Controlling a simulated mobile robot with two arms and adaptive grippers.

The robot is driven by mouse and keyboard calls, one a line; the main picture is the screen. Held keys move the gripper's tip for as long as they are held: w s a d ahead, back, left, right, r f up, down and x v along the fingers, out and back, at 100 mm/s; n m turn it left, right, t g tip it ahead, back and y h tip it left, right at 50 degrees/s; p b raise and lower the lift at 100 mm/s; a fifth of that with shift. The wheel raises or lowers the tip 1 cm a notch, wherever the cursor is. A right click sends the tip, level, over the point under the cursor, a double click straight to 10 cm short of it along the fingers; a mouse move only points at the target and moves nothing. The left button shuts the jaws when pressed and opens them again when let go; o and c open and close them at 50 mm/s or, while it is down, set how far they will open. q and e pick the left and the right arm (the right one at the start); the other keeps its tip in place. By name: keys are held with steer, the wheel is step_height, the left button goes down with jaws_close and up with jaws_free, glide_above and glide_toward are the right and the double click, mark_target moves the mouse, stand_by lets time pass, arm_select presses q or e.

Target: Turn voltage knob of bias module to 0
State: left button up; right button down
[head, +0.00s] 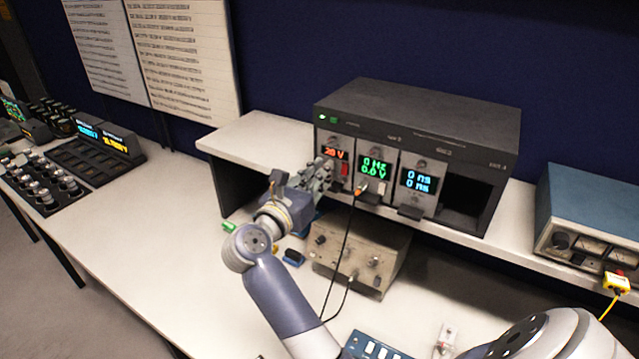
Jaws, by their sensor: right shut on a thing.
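The bias module (336,153) appears to be the leftmost module in the dark rack (420,105). Its red display seems to read 20 V, and a red switch (344,170) sits below it. My right gripper (322,172) is at the lower left of this module's front. It is shut on what appears to be the voltage knob, which the fingers hide. I cannot make out the knob's angle. My left gripper is not in view.
Two modules with green (375,167) and blue (419,181) displays sit to the right. A black cable (345,240) hangs from the green one. A beige instrument box (360,255) stands below the rack. A blue meter box (590,215) is at right.

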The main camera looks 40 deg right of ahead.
steer(key=shift+f+n, duration=0.1)
steer(key=shift+n, duration=0.7)
steer(key=c, duration=1.8)
jaws_free()
steer(key=shift+c, duration=0.2)
steer(key=shift+a, duration=0.1)
